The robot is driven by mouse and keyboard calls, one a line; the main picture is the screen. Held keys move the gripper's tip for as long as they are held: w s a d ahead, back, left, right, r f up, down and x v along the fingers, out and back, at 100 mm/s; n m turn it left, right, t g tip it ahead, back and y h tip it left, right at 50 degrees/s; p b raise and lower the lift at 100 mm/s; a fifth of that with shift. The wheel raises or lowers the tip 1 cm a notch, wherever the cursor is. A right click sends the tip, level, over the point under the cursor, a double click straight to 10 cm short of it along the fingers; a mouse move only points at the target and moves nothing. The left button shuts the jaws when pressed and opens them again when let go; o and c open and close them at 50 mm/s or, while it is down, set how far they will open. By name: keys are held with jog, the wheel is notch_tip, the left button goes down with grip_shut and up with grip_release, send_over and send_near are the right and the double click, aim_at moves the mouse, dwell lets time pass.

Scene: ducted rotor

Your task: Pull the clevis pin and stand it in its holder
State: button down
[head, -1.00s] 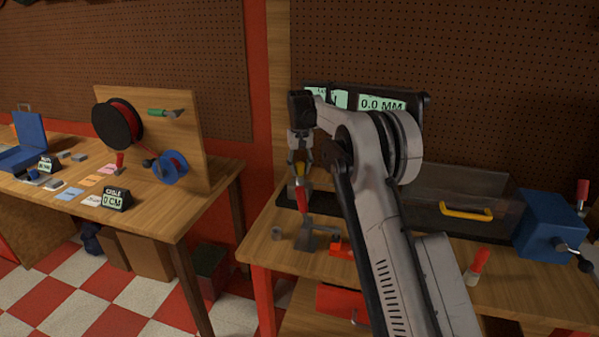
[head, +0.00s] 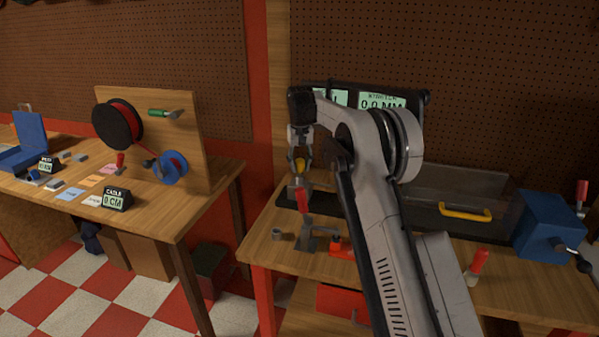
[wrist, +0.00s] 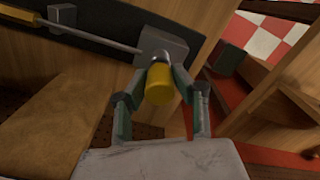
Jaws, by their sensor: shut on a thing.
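The clevis pin has a yellow knob (wrist: 158,86) and a short silver shank. In the wrist view the knob is between my gripper's fingertips (wrist: 159,74), which are shut on it. The shank points at a grey block (wrist: 165,44) on a dark base; I cannot tell how deep it sits. In the head view my gripper (head: 299,163) points down over the bench, with the yellow knob between its fingers above the grey block (head: 299,188). A small grey cup (head: 277,234) stands at the bench's front left; I cannot tell whether it is the pin's holder.
A red-handled clamp (head: 303,202) stands just in front of the block. An orange-red part (head: 341,246) lies to its right. A clear cover with a yellow handle (head: 465,212) and a blue vise (head: 548,228) are further right. A thin rod (wrist: 95,34) runs beside the block.

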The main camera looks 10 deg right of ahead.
aim_at(300, 160)
jog(key=shift+r+p, duration=0.85)
jog(key=shift+r, duration=1.1)
jog(key=shift+a, duration=0.1)
jog(key=s+a+f+p, duration=0.1)
jog(key=s+a+f, duration=0.1)
jog(key=s+a, duration=0.3)
jog(key=s+a+f+p, duration=0.2)
jog(key=s+a, duration=0.4)
jog(key=s, duration=0.5)
jog(key=shift+s+f, duration=0.35)
jog(key=shift+f, duration=0.05)
jog(key=shift+f+b, duration=2.25)
jog(key=shift+f, duration=0.6)
jog(key=shift+f+b, duration=0.15)
jog(key=shift+b, duration=0.25)
